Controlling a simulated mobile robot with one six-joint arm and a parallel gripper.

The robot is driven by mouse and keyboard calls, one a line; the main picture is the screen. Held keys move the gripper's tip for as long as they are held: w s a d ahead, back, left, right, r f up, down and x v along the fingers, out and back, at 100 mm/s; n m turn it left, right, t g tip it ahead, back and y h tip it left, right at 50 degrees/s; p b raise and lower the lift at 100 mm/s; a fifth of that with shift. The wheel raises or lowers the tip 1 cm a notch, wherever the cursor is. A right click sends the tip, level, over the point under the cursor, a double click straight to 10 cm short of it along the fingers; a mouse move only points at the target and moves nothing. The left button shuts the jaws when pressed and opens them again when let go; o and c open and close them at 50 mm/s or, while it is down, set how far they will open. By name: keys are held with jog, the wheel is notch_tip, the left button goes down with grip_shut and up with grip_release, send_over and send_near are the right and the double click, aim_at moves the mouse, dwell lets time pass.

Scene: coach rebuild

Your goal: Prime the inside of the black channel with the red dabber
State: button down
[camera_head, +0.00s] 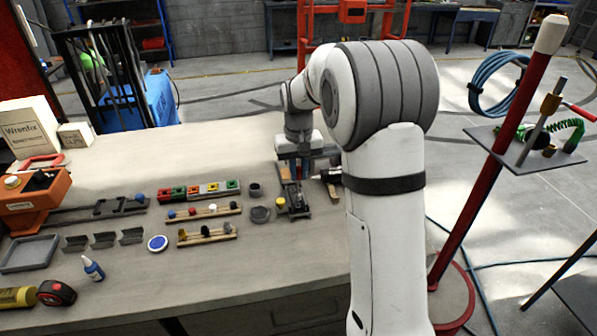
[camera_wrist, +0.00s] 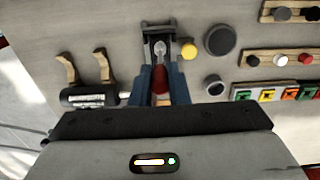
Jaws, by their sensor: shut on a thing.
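My gripper (camera_head: 296,177) is over the right part of the bench, pointing down. In the wrist view its blue fingers (camera_wrist: 163,88) are shut on the red dabber (camera_wrist: 161,80), whose red body shows between them. A dark, walled piece that looks like the black channel (camera_head: 297,211) lies just beyond the fingers; it also shows in the wrist view (camera_wrist: 146,31). A pale rounded end shows inside its outline, in line with the dabber. I cannot tell whether the dabber touches the channel, and the fingers hide its near part.
A yellow-topped pot (camera_wrist: 188,48), a dark round dish (camera_head: 260,214) and a small grey cup (camera_head: 254,190) stand left of the channel. A black tool with wooden prongs (camera_wrist: 90,97) lies close beside my gripper.

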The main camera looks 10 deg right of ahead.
jog(key=shift+r+p, duration=1.45)
jog(key=shift+r, duration=0.75)
